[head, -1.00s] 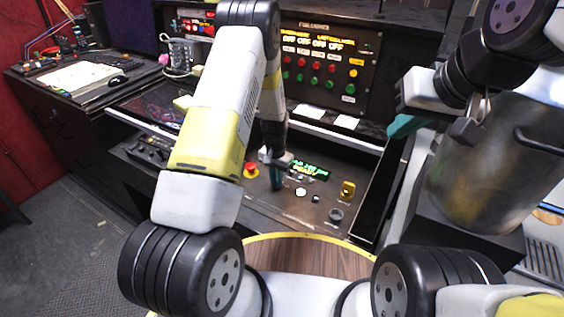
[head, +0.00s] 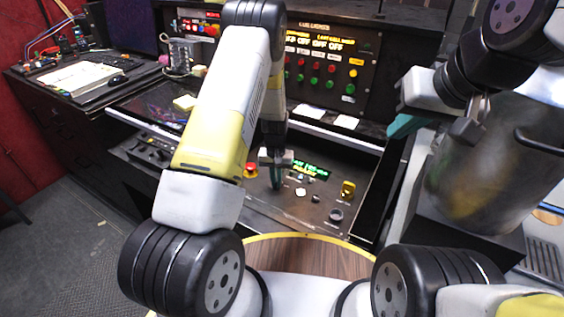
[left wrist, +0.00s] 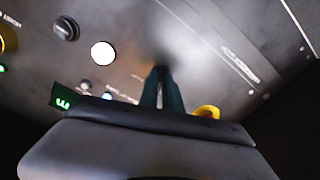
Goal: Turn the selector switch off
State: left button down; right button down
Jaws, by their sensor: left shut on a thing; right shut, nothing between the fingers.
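My left gripper (head: 276,184) points down at the sloped control panel (head: 262,212), left of the round white button (head: 300,192). In the left wrist view its dark teal fingers (left wrist: 162,88) are close together, their tips at a dark spot on the panel. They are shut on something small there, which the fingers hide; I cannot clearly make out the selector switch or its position. My right gripper (head: 402,126) is shut and empty, raised at the right beside the metal drum.
Near the left gripper are a red mushroom button (head: 250,169) on a yellow base and a lit green display (head: 310,169). A yellow switch (head: 347,188) and a black knob (head: 336,215) sit further right. The metal drum (head: 470,170) stands at the right.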

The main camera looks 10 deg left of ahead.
pick_arm(q)
jog(key=shift+n, duration=2.2)
jog(key=c, duration=1.5)
grip_release()
jog(key=shift+c, duration=0.2)
jog(key=shift+r, duration=3.95)
